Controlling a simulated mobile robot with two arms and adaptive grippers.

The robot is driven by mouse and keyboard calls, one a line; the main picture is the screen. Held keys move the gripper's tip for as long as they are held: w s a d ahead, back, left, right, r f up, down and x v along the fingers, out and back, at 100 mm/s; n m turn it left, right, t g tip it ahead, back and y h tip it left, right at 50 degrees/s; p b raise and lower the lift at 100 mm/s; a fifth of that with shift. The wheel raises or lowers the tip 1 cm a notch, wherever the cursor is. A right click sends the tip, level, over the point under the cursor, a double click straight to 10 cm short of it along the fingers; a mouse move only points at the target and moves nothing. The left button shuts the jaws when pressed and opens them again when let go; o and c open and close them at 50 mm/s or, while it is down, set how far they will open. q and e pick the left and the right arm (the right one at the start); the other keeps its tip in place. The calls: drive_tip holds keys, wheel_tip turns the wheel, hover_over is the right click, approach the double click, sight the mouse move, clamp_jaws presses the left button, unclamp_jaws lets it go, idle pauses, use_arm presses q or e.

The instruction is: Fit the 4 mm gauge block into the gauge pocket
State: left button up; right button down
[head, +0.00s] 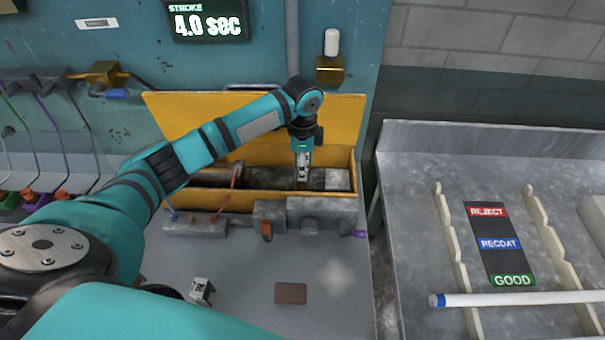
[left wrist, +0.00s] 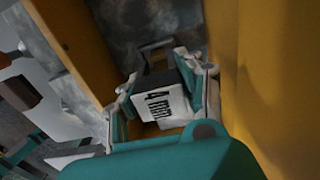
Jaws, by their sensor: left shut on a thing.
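The 4 mm gauge block (left wrist: 166,101), with a white face marked "4 mm", is between the fingers of my left gripper (left wrist: 165,94) in the left wrist view. In the head view my left gripper (head: 303,178) points down into the open yellow box, and its fingers are shut on the block. A dark grey bracket-like part (left wrist: 155,46) lies just beyond the block. I cannot tell whether it is the gauge pocket, or whether the block touches it. My right gripper is in neither view.
The yellow box (head: 345,112) has raised walls close around my left gripper. Grey fixtures (head: 322,212) stand along its front. A small white-and-black block (head: 201,290) and a brown pad (head: 291,293) lie on the grey table. A white tube (head: 520,299) rests on the right bench.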

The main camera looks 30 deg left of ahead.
use_arm(q)
drive_tip(key=shift+f, duration=2.1)
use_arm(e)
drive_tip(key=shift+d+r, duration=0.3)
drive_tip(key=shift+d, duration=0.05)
use_arm(q)
drive_tip(key=shift+f, duration=0.15)
drive_tip(key=o, duration=1.2)
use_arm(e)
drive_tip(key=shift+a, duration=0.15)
use_arm(q)
drive_tip(key=shift+r, duration=0.45)
wheel_tip(320, 180, up, 10)
drive_tip(key=shift+r+b, duration=0.25)
drive_tip(key=shift+b, duration=0.45)
drive_tip(key=shift+r, duration=0.5)
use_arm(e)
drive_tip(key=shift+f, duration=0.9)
